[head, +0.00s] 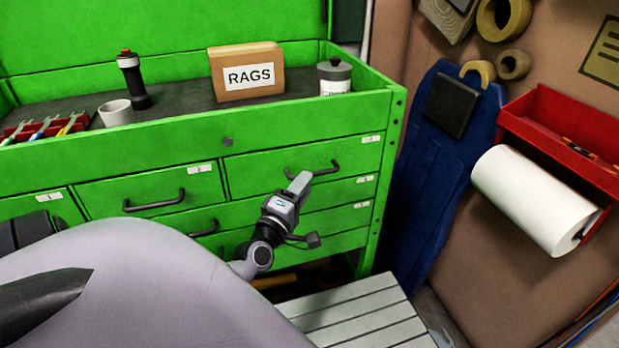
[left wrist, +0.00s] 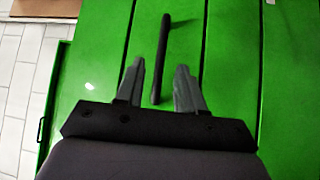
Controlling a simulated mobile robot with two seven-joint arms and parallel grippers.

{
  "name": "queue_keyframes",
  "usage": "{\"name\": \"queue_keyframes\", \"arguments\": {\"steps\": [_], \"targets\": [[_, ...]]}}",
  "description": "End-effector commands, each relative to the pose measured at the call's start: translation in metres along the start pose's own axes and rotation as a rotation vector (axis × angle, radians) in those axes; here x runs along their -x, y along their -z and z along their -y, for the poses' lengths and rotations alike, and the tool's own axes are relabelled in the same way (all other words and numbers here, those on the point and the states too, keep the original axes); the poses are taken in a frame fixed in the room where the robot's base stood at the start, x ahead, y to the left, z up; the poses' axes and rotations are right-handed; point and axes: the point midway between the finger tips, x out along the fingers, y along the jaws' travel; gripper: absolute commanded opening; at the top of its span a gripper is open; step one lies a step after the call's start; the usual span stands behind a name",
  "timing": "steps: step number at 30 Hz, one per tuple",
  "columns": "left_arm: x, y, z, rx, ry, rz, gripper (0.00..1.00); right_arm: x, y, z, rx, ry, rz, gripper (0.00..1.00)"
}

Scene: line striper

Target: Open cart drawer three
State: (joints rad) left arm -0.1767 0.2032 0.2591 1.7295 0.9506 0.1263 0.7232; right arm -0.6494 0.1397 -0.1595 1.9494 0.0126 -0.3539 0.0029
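The green cart (head: 150,140) has a row of drawers with dark bar handles. The upper right drawer (head: 255,165) looks closed, its front flush with the cart; its small label (head: 371,139) is too small to read. My left gripper (head: 300,182) is at this drawer's handle (head: 325,168) and hides part of it. In the left wrist view, my left gripper (left wrist: 160,82) is open. The dark handle (left wrist: 162,55) runs between its two fingers, with gaps on both sides; I cannot tell how deep it sits. My right gripper is not in view.
Another drawer handle (head: 154,202) is to the left. On the cart top are a RAGS box (head: 246,72), a flashlight (head: 133,80), a cup (head: 117,112) and a can (head: 334,78). A slatted grey surface (head: 365,315) lies below. A paper roll (head: 535,200) hangs at right.

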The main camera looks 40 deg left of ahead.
Motion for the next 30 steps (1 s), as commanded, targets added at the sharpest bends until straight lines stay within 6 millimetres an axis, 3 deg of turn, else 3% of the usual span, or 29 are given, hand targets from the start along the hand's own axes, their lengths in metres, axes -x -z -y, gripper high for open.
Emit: {"name": "queue_keyframes", "arguments": {"steps": [9,20,23,24,30], "targets": [[-0.033,0.000,0.000,-0.002,0.000,0.001,0.38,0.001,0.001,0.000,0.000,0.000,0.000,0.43],[-0.036,-0.001,0.000,-0.003,0.001,0.002,0.38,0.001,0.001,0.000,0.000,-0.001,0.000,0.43],[-0.036,-0.001,0.000,-0.003,0.001,0.002,0.05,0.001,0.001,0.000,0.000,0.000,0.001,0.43],[-0.036,-0.001,0.000,-0.003,0.001,0.002,0.00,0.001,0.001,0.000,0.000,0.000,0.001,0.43],[-0.036,-0.001,0.000,-0.003,0.001,0.002,0.00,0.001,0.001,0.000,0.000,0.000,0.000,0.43]]}}
